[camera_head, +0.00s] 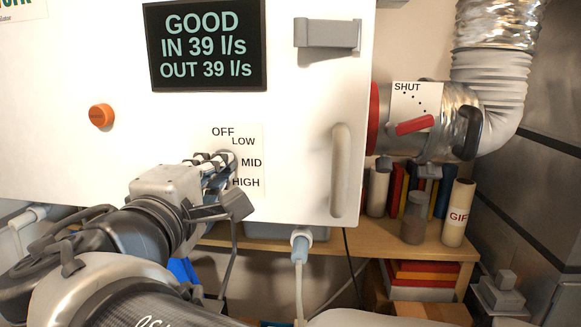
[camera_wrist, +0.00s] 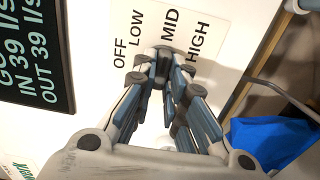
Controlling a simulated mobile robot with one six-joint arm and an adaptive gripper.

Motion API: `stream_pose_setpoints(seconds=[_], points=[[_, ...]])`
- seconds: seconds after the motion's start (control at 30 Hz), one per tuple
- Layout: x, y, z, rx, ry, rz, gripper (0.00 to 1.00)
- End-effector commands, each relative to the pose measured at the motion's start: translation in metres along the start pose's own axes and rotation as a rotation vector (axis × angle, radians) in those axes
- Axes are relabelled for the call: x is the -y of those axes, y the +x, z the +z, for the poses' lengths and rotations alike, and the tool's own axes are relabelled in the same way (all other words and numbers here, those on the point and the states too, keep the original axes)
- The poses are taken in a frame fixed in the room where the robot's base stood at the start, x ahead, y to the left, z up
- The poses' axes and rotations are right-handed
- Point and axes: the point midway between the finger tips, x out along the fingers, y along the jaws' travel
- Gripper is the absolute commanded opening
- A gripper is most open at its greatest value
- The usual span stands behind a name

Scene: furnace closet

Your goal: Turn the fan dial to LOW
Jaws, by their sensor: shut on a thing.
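The fan dial (camera_wrist: 163,62) is a small dark knob on a white label plate (camera_head: 246,200) on the white cabinet front. Around it the plate reads OFF, LOW, MID and HIGH. My gripper (camera_head: 222,162) reaches it from the lower left in the head view. In the wrist view my gripper (camera_wrist: 162,72) has its fingertips closed on the knob from both sides. The fingers hide most of the dial, so I cannot tell which word its pointer faces.
A display (camera_head: 206,46) above reads GOOD, IN 39 l/s, OUT 39 l/s. An orange button (camera_head: 101,115) is at left. A vertical handle (camera_head: 341,170) stands right of the dial. Farther right are a duct with a red lever (camera_head: 414,125) and a wooden shelf (camera_head: 430,246) with books.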

Motion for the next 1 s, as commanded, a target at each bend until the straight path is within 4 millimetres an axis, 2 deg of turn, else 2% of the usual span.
stream_pose_setpoints(seconds=[0.6, 1.0], points=[[0.0003, 0.0001, 0.0006, 0.0, -0.56, 0.001, 0.0], [0.0019, 0.0001, 0.0014, 0.001, -0.759, 0.001, 0.0]])
